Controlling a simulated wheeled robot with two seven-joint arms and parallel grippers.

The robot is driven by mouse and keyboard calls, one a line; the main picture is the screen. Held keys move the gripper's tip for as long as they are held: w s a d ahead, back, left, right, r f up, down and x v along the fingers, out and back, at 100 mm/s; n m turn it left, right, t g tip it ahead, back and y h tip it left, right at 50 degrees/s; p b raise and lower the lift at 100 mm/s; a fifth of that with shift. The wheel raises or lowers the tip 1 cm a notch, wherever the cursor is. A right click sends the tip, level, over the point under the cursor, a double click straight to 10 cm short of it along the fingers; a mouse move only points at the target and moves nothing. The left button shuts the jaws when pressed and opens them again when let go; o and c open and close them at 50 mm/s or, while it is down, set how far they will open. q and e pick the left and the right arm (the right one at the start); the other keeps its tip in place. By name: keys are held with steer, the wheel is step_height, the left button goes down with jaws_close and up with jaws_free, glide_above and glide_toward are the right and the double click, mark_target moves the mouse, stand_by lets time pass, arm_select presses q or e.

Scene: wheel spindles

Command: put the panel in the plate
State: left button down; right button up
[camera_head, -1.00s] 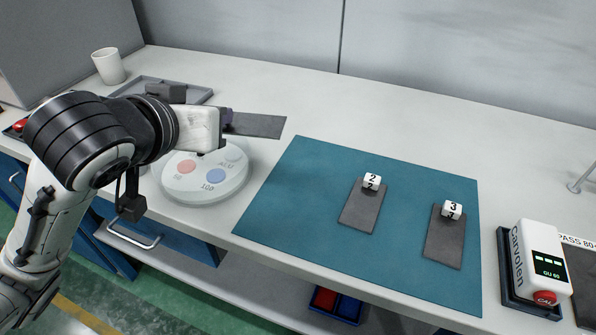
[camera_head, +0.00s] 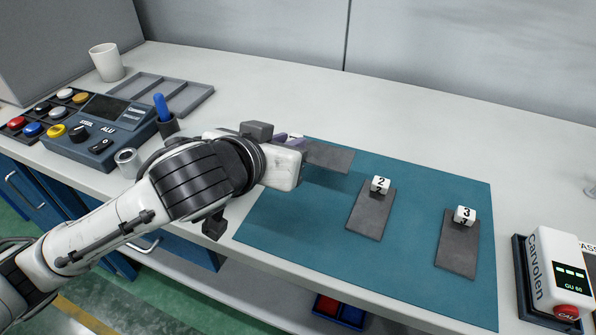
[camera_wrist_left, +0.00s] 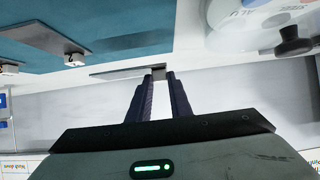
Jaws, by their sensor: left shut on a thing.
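My left gripper (camera_head: 298,150) is shut on a dark grey rectangular panel (camera_head: 330,157), held by one end above the back left of the teal mat. In the left wrist view the panel (camera_wrist_left: 115,72) shows nearly edge-on, with its end between the fingertips (camera_wrist_left: 159,74). The round white plate is mostly hidden behind my left arm in the head view. Part of its pale surface (camera_wrist_left: 255,32) shows at the top right of the left wrist view, apart from the panel. My right gripper is not in view.
On the teal mat (camera_head: 310,240) lie two more grey panels, with white cubes marked 2 (camera_head: 380,185) and 3 (camera_head: 464,215). A Carvolen device (camera_head: 553,275) stands at right. A control box (camera_head: 100,130), grey tray (camera_head: 190,98) and white cup (camera_head: 106,62) are at left.

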arm_select(q)
steer(key=shift+f+b, duration=0.3)
steer(key=shift+f, duration=2.45)
steer(key=shift+f, duration=0.2)
steer(key=c, duration=1.6)
jaws_free()
steer(key=shift+r, duration=0.1)
